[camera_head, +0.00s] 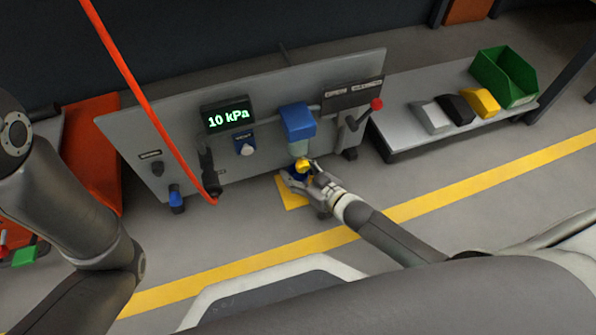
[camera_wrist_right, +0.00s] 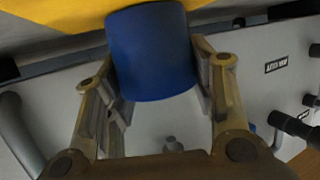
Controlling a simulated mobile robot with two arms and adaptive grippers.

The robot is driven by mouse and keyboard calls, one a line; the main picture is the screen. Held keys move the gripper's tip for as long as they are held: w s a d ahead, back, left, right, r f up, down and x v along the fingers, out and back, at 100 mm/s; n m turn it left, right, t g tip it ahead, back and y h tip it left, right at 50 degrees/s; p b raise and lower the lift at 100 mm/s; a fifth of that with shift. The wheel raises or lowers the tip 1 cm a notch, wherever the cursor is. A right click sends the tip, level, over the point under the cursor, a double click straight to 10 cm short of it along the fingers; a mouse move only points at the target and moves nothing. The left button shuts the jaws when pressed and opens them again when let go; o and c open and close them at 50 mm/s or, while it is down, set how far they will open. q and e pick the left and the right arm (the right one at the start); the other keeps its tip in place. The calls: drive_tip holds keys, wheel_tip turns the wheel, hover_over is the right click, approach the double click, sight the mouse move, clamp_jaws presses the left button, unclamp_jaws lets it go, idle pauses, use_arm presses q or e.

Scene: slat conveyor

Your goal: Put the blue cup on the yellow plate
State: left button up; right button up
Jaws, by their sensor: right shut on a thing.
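The blue cup (camera_wrist_right: 152,55) is between the two fingers of my right gripper (camera_wrist_right: 158,85) in the wrist view. My right gripper is shut on it. In the head view the gripper (camera_head: 300,176) hides most of the cup. The yellow plate (camera_head: 288,197) lies flat on the grey floor, just below and left of the gripper. It also shows as a yellow strip at the top of the wrist view (camera_wrist_right: 60,14). I cannot tell whether the cup touches the plate. My left arm is at the left, with its gripper out of frame.
A grey panel (camera_head: 180,135) stands close behind the plate, with a pressure display (camera_head: 228,117) and a blue box (camera_head: 297,121) above the gripper. A red hose (camera_head: 135,85) hangs at left. A low bench at right holds coloured blocks and a green bin (camera_head: 503,76).

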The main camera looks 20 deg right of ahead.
drive_tip(key=shift+d+f, duration=0.1)
drive_tip(key=shift+f, duration=0.4)
drive_tip(key=o, duration=0.9)
drive_tip(key=shift+o, duration=0.2)
drive_tip(key=shift+a+r, duration=0.2)
drive_tip(key=shift+r, duration=0.3)
drive_tip(key=p+v, duration=0.2)
drive_tip(key=v, duration=0.1)
drive_tip(key=p+v, duration=0.2)
drive_tip(key=v, duration=0.2)
drive_tip(key=p+v, duration=0.3)
drive_tip(key=shift+s+d+r, duration=0.2)
drive_tip(key=shift+s+r, duration=0.05)
drive_tip(key=shift+r, duration=0.1)
drive_tip(key=shift+s+d, duration=0.15)
drive_tip(key=shift+s, duration=0.2)
drive_tip(key=shift+s+d+p, duration=0.15)
drive_tip(key=shift+s+p, duration=0.1)
drive_tip(key=shift+p, duration=0.05)
